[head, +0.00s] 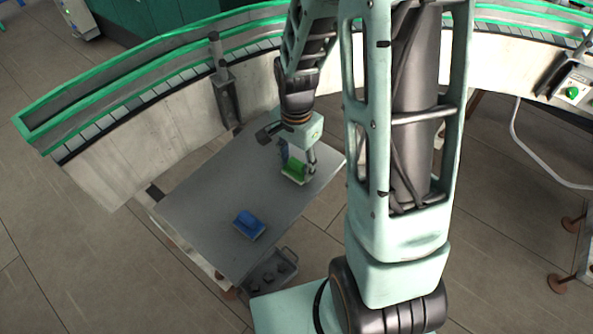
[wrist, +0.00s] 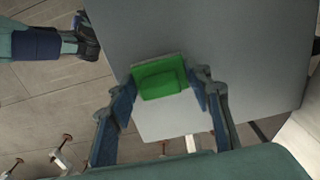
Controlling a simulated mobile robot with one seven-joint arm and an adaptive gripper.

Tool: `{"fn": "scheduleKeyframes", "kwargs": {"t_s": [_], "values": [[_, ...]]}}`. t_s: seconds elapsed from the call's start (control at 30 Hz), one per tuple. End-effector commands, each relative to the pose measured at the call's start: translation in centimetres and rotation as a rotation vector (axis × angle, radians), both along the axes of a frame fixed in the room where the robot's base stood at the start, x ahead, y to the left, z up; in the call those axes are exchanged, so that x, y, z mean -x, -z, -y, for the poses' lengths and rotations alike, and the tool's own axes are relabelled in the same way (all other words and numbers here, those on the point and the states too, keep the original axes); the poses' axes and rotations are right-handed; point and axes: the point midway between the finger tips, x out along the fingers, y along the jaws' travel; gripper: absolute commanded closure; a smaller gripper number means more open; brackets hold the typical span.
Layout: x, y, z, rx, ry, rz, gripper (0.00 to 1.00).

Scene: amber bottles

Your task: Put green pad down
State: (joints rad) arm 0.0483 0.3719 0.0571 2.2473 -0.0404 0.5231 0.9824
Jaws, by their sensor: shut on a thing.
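The green pad (head: 294,167) is at the far right part of the grey table (head: 205,190) in the head view. My gripper (head: 297,163) is above the table's right side and shut on the green pad. In the wrist view the green pad (wrist: 160,79) sits between the two fingers of my gripper (wrist: 160,92). A pale surface shows just below the pad there. I cannot tell whether the pad touches the table. The fingers hide part of the pad's sides.
A blue pad (head: 249,225) lies on the table's near part. A curved conveyor (head: 150,85) with green rails runs behind the table. The table's middle and left are clear.

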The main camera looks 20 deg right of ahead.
Motion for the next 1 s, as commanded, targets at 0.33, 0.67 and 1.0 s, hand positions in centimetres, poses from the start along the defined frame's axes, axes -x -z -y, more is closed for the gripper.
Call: {"fn": "scheduleKeyframes", "kwargs": {"t_s": [0.33, 0.67, 1.0], "values": [[0.0, 1.27, 0.03, 0.0, 0.0, 0.0, 0.74], [0.02, 1.63, 0.04, 0.0, 0.0, 0.0, 0.37], [0.01, 1.31, 0.04, 0.0, 0.0, 0.0, 0.37]]}}
